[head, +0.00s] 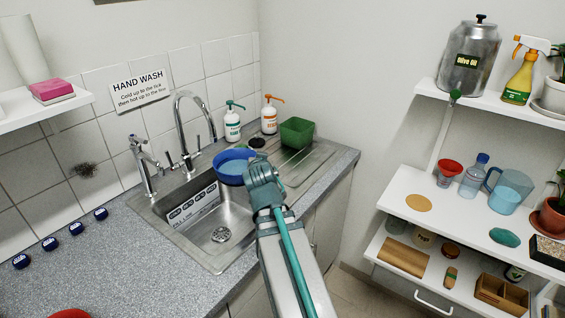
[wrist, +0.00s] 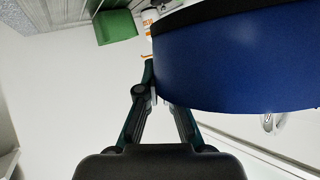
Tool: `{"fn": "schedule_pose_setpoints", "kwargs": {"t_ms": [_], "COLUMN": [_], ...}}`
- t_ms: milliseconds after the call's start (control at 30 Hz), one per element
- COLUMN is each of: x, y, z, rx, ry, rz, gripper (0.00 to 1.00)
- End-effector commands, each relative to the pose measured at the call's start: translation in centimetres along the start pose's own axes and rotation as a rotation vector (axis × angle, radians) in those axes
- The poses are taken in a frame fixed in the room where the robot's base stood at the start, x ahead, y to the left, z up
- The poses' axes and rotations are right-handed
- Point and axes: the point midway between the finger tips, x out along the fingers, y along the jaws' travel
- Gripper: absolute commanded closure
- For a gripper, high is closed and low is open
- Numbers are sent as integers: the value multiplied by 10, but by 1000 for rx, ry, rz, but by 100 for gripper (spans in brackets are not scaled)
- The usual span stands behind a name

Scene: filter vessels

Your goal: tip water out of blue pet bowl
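The blue pet bowl (head: 229,178) is over the back right part of the steel sink (head: 185,232), open side up and about level. Its inside looks lighter blue, and I cannot clearly tell the water level. My gripper (head: 256,168) is at the bowl's right side, with the fingers shut on its rim. In the wrist view the bowl's dark blue wall (wrist: 235,65) fills the upper right. My gripper (wrist: 153,92) has one finger showing left of the wall, and the other is partly hidden by it.
Taps (head: 186,135) stand behind the sink, left of the bowl. A green tub (head: 297,132) is on the drainer, with a white green-topped bottle (head: 232,124) and an orange-topped one (head: 269,117) behind. Shelves (head: 420,195) with jugs and plants stand at right.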

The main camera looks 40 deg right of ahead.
Motion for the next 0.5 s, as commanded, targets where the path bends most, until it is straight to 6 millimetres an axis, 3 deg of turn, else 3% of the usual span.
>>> {"fn": "schedule_pose_setpoints", "kwargs": {"t_ms": [200, 500], "x": [-1, 1], "y": [-20, -21], "z": [-8, -6], "rx": [-43, -43], "ry": [-21, -49], "rz": [-110, -144], "gripper": [100, 100]}}
